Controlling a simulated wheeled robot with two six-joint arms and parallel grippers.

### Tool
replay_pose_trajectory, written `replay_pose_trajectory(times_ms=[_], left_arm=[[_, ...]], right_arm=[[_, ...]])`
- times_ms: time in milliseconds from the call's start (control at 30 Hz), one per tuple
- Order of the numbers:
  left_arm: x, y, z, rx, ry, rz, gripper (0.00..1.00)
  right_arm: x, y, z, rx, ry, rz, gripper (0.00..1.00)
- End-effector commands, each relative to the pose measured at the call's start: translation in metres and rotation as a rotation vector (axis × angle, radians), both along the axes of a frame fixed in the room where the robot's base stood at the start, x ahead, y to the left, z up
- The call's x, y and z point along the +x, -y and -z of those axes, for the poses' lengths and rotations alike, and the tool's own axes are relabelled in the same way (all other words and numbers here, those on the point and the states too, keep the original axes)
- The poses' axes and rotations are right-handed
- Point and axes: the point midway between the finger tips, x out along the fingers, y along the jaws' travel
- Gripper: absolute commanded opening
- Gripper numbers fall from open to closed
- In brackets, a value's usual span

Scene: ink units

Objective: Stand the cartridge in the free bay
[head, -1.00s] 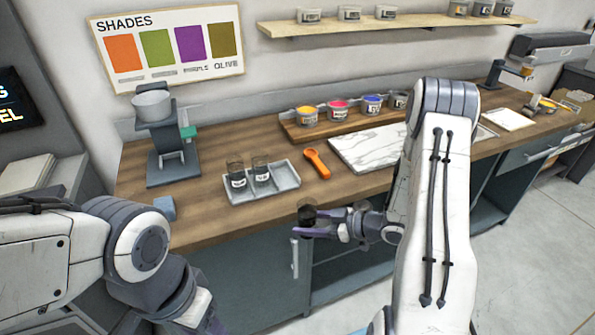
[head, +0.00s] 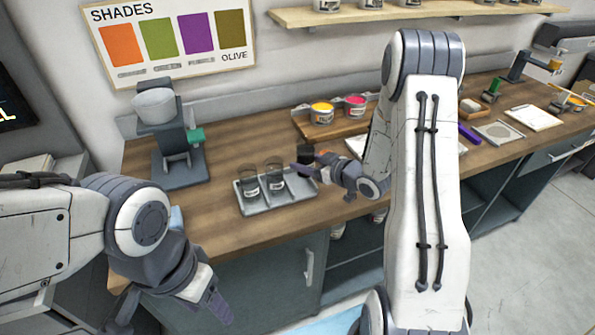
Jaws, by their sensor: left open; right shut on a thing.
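A grey tray (head: 262,209) sits on the wooden counter with two dark, labelled cartridges (head: 249,183) standing in its left and middle bays. The right bay (head: 299,183) looks empty. My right gripper (head: 305,164) is shut on a dark cartridge (head: 306,152), which looks upright, above or just behind the tray's right end; its exact height is hard to tell. The fingers hide the cartridge's lower part. My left gripper (head: 170,312) is open and empty, low in front of the counter at the left.
A grey machine with a pale bowl (head: 155,104) stands left of the tray. Paint pots (head: 321,113) sit on a wooden rack behind. My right arm hides part of a white board (head: 357,146). The counter (head: 222,172) between machine and tray is clear.

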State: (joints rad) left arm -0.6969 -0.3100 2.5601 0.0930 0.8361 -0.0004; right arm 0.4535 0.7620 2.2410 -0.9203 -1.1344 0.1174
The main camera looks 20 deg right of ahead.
Motion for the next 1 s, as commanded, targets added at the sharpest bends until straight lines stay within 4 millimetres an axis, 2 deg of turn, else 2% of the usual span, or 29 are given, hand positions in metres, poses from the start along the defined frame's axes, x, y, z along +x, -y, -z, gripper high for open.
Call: replay_pose_trajectory(times_ms=[100,200,533,967,1000], left_arm=[[0.000,0.000,-0.005,0.000,0.000,0.000,0.59],[0.000,0.000,-0.005,0.000,0.000,0.000,0.59],[0.000,0.000,-0.015,0.000,0.000,0.000,0.59],[0.000,0.000,-0.010,0.000,0.000,0.000,0.59],[0.000,0.000,-0.011,0.000,0.000,0.000,0.59]], right_arm=[[0.014,-0.010,0.008,0.000,0.001,-0.003,0.00],[0.018,-0.014,0.013,0.000,0.001,-0.002,0.00],[0.019,-0.016,0.050,0.002,-0.002,-0.003,0.00],[0.019,-0.016,0.058,0.000,0.001,-0.004,0.00],[0.019,-0.016,0.057,0.000,0.001,-0.004,0.71]])
